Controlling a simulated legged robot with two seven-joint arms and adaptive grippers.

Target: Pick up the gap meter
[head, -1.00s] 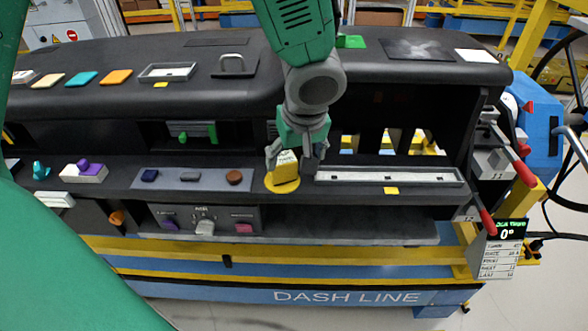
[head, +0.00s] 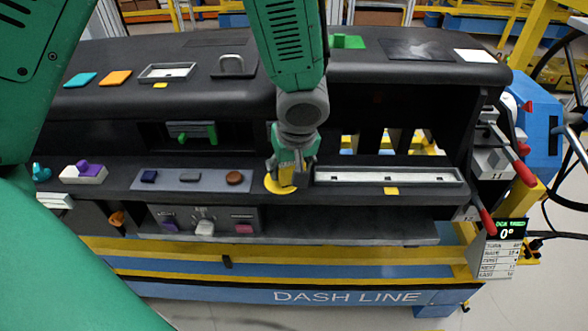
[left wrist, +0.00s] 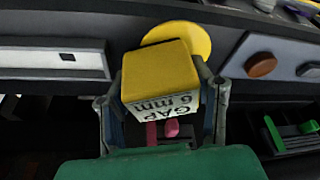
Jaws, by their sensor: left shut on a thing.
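The gap meter is a yellow block with a white face marked "GAP 6 mm" (left wrist: 155,75). In the left wrist view it sits between the two fingers of my left gripper (left wrist: 160,108), which is shut on it. In the head view my left gripper (head: 291,168) is over the shelf and partly hides the block. A round yellow pad (head: 279,187) lies on the shelf just below it and also shows behind the block in the left wrist view (left wrist: 192,38). I cannot tell whether the block still touches the pad. My right gripper is not in view.
A white slotted strip (head: 388,176) lies right of the pad. A grey panel (head: 212,181) with a brown round button (head: 235,177) lies left. The black dashboard top (head: 350,92) overhangs behind. Red-handled levers (head: 523,172) stand at the right end.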

